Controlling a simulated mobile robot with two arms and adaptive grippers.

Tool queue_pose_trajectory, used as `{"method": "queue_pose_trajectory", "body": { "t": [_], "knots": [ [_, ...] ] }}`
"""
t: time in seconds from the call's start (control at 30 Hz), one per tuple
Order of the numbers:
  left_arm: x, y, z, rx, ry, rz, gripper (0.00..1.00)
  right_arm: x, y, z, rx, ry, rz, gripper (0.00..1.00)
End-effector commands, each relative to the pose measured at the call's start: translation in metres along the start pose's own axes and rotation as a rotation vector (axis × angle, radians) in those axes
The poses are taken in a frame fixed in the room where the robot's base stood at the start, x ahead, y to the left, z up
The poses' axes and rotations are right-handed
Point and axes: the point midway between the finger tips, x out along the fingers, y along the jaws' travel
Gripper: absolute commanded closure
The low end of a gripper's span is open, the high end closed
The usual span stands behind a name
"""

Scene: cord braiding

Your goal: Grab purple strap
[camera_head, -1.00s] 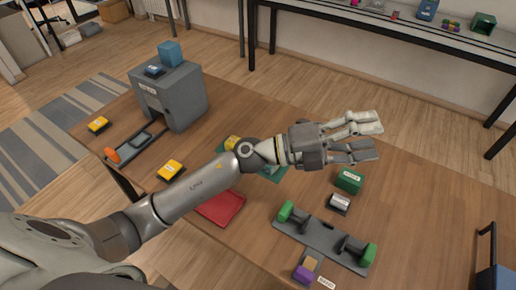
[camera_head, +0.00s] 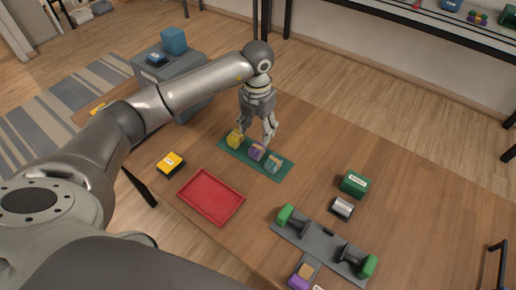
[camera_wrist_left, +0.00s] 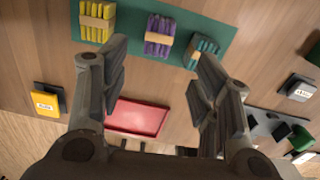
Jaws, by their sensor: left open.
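The purple strap (camera_head: 257,151) is a small bundle with a tan band, lying on the green mat (camera_head: 285,175) between a yellow bundle (camera_head: 236,138) and a teal bundle (camera_head: 273,164). It also shows at the top centre of the left wrist view (camera_wrist_left: 159,35). My left gripper (camera_head: 256,139) points down over the mat, close to the purple bundle. In the wrist view its fingers (camera_wrist_left: 160,70) are spread apart with nothing between them, and the purple bundle lies beyond the gap. My right gripper is not in view. Another purple piece with a tan band (camera_head: 299,280) lies at the front edge.
A red tray (camera_head: 211,197) lies in front of the mat. A grey stand with green-ended posts (camera_head: 322,245), a green box (camera_head: 354,184) and a small white-and-black block (camera_head: 341,207) are to the right. A yellow block (camera_head: 170,163) is left of the tray.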

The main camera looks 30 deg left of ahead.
Motion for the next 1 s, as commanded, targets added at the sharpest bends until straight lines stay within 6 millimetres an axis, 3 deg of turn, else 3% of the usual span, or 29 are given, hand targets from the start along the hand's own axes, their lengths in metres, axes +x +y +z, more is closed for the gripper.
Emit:
{"method": "queue_pose_trajectory", "body": {
  "t": [0.13,0.37,0.6,0.93,1.0],
  "knots": [
    [0.021,-0.001,0.0,0.001,0.002,-0.003,0.43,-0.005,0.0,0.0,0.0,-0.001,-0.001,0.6],
    [0.039,0.0,0.0,0.001,0.004,-0.004,0.43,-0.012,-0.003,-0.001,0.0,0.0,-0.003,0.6],
    [0.074,0.002,0.003,0.002,0.003,-0.005,0.43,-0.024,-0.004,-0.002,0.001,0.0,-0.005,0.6],
    [0.083,0.002,0.004,0.003,-0.002,-0.004,0.43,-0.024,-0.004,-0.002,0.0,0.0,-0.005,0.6],
    [0.083,0.002,0.004,0.003,-0.002,-0.004,0.52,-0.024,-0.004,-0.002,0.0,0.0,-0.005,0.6]
  ]
}}
